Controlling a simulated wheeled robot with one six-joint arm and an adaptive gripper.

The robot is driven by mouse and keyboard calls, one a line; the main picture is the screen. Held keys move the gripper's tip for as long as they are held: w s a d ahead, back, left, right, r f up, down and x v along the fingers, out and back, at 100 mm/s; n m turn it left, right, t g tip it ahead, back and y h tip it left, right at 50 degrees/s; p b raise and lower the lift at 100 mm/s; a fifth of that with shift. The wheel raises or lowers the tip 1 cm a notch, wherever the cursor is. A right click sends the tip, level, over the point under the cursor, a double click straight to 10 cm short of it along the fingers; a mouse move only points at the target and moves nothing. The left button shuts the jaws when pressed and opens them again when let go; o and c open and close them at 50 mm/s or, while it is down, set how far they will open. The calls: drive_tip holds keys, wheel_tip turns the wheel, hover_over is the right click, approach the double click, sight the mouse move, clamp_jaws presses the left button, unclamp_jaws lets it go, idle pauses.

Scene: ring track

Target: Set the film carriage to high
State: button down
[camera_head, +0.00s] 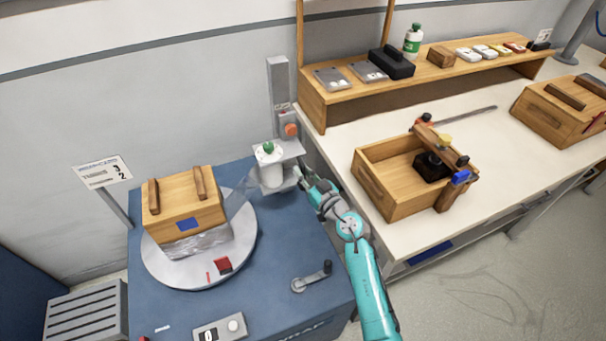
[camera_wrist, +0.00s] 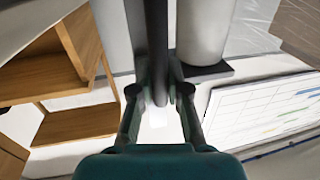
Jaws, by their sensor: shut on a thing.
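The film carriage (camera_head: 288,150) is a grey bracket on an upright grey mast (camera_head: 278,82). It carries a white film roll (camera_head: 270,172) with a green top, and an orange knob (camera_head: 291,130) shows above it. The carriage sits low on the mast. My gripper (camera_head: 304,181) is at the carriage's right side. In the wrist view my gripper (camera_wrist: 160,98) is shut on a dark grey bar (camera_wrist: 156,50) of the carriage. The white roll (camera_wrist: 202,30) shows beside the bar there. The exact grip contact is partly hidden.
A wooden crate (camera_head: 183,212) stands on the round turntable (camera_head: 160,270), with film stretched to it from the roll. A crank (camera_head: 312,277) is on the blue base. The workbench (camera_head: 345,140) with a shelf (camera_head: 440,78) and an open wooden box (camera_head: 385,192) is close to the right.

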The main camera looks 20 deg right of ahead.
drive_tip(key=c, duration=1.3)
unclamp_jaws()
drive_tip(key=shift+r, duration=0.4)
drive_tip(key=shift+c, duration=0.2)
drive_tip(key=shift+o, duration=1)
drive_tip(key=shift+f, duration=0.15)
drive_tip(key=s+d, duration=0.2)
drive_tip(key=s, duration=0.9)
drive_tip(key=shift+s+d, duration=0.15)
drive_tip(key=shift+s, duration=0.2)
drive_tip(key=s+a+t, duration=0.1)
drive_tip(key=s+a, duration=0.3)
drive_tip(key=s, duration=0.6)
drive_tip(key=s+a+t, duration=0.1)
drive_tip(key=s+a, duration=0.3)
drive_tip(key=s, duration=0.5)
drive_tip(key=s+r+m+g+h, duration=0.2)
drive_tip(key=s+g+h, duration=0.1)
drive_tip(key=s, duration=2)
drive_tip(key=shift+d+g, duration=0.35)
drive_tip(key=shift+g, duration=0.55)
